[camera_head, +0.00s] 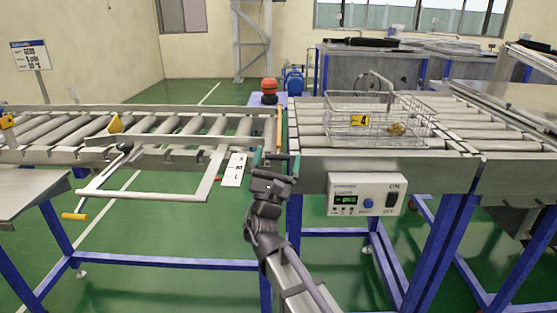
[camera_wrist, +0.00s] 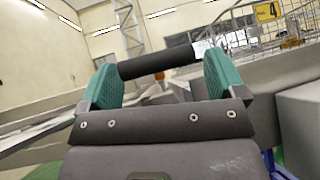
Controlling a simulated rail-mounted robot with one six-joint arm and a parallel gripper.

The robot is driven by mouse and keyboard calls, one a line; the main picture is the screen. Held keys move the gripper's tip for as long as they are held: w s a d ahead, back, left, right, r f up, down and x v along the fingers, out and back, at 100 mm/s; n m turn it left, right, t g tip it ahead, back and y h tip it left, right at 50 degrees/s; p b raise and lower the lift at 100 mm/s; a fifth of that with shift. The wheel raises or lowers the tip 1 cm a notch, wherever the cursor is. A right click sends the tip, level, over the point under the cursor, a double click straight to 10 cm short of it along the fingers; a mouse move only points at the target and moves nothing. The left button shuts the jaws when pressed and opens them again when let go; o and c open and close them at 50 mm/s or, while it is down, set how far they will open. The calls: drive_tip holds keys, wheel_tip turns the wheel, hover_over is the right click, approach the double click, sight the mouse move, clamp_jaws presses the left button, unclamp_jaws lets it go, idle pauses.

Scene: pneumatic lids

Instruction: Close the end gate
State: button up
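My gripper (camera_head: 276,160) is in front of the gap between the two roller conveyors, pointing away from the camera. In the wrist view its two teal fingers (camera_wrist: 157,75) stand wide apart. A dark round bar (camera_wrist: 157,61) spans the space between the fingertips. I cannot tell whether the fingers press on it or what it belongs to. A pale U-shaped frame (camera_head: 140,195) with a yellow grip (camera_head: 74,216) sticks out low from the left conveyor. An orange upright bar (camera_head: 280,128) stands at that conveyor's right end. I cannot tell which part is the end gate.
A wire basket (camera_head: 345,128) with a yellow 4 tag stands on the right conveyor (camera_head: 455,137). A control box (camera_head: 366,194) hangs on its front. A white sign (camera_head: 233,170) is left of my gripper. A red-topped device (camera_head: 269,88) stands behind. Green floor lies below.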

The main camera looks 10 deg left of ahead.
drive_tip(key=shift+o, duration=0.7)
drive_tip(key=b+v, duration=0.7)
drive_tip(key=v, duration=0.4)
drive_tip(key=shift+b, duration=0.4)
drive_tip(key=shift+d+r, duration=0.1)
drive_tip(key=shift+r, duration=0.05)
